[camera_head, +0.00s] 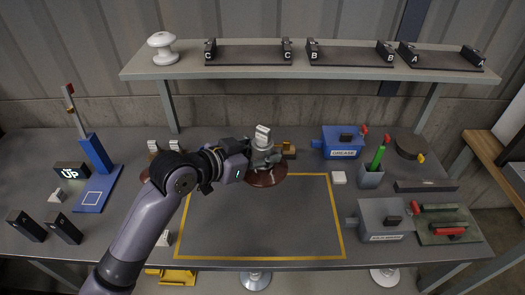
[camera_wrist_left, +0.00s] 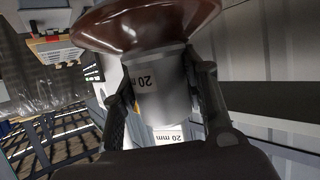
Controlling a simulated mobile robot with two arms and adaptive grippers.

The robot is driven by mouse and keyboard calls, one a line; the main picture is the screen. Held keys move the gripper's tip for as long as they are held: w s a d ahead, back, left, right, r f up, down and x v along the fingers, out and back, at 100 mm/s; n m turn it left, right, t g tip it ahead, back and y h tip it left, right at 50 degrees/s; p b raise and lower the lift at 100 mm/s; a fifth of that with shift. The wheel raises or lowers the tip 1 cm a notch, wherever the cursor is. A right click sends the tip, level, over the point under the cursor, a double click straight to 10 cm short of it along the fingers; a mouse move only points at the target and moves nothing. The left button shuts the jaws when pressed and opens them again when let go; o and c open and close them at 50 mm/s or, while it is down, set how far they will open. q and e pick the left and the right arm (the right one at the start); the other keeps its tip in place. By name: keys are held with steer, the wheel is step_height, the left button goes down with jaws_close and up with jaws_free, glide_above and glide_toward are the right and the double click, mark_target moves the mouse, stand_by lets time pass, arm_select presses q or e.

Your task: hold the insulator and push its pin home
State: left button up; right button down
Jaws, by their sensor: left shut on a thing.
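A brown disc insulator (camera_head: 266,179) is at the upper edge of the yellow-outlined area in the head view. My left gripper (camera_head: 262,160) is shut on its grey metal cap. In the left wrist view the brown disc (camera_wrist_left: 150,22) fills the top, and the cap (camera_wrist_left: 160,92), marked "20 mm", sits between the fingers of the left gripper (camera_wrist_left: 163,90). A white piece (camera_wrist_left: 168,135), also marked "20 mm", shows beyond the cap. I cannot make out the pin or its depth. My right gripper is not in view.
The yellow-outlined area (camera_head: 262,222) is mostly bare. Another brown piece (camera_head: 146,176) is partly behind my arm. A blue grease box (camera_head: 342,141), a grey box (camera_head: 383,218) and a cup (camera_head: 370,178) stand right. A blue stand (camera_head: 95,152) is left. A shelf (camera_head: 300,71) spans the back.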

arm_select(q)
steer(key=shift+f+b, duration=5.25)
steer(key=shift+f, duration=4.15)
steer(key=shift+f, duration=0.15)
steer(key=shift+f, duration=0.2)
